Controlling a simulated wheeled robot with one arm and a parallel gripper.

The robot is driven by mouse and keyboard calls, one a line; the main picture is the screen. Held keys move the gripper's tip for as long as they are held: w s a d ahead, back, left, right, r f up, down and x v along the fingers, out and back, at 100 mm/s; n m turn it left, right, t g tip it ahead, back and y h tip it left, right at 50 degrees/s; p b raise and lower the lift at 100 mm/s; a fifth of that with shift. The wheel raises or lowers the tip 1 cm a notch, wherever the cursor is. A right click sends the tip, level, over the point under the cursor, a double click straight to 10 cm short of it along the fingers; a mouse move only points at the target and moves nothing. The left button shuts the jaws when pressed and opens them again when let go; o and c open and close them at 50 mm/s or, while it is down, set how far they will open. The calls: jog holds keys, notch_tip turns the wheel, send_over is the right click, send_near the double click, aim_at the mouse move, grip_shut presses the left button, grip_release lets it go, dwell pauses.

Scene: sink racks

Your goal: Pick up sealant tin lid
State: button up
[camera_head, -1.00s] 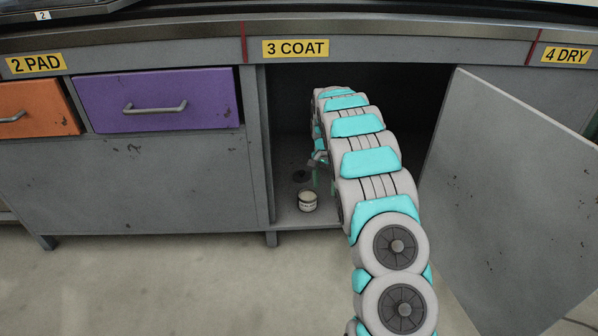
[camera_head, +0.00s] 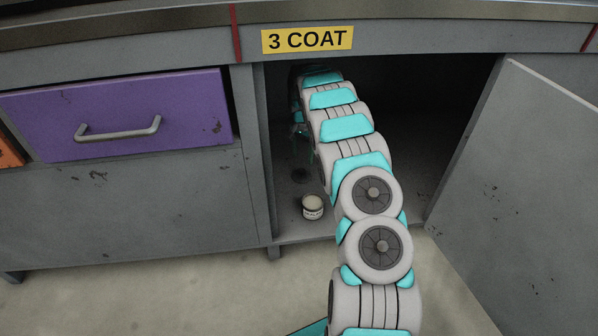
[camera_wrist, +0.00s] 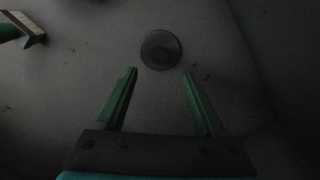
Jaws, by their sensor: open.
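The sealant tin lid is most likely the dark round disc (camera_wrist: 160,50) on the cabinet floor in the wrist view. It lies just beyond my fingertips, roughly centred between them and apart from both. In the head view my arm reaches into the cabinet and the gripper is mostly hidden.
The cabinet under the "3 COAT" label (camera_head: 307,39) is open, its door (camera_head: 520,170) swung out to the right. A purple drawer (camera_head: 120,105) is at the left. A brush-like object with a green handle (camera_wrist: 8,31) lies at the wrist view's upper left.

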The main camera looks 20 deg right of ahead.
aim_at(301, 170)
jog(key=f, duration=0.4)
jog(key=f+b, duration=0.1)
jog(key=f, duration=0.1)
jog(key=shift+s+a+f, duration=0.2)
jog(key=shift+s+a, duration=0.05)
jog(key=shift+r, duration=0.1)
grip_shut()
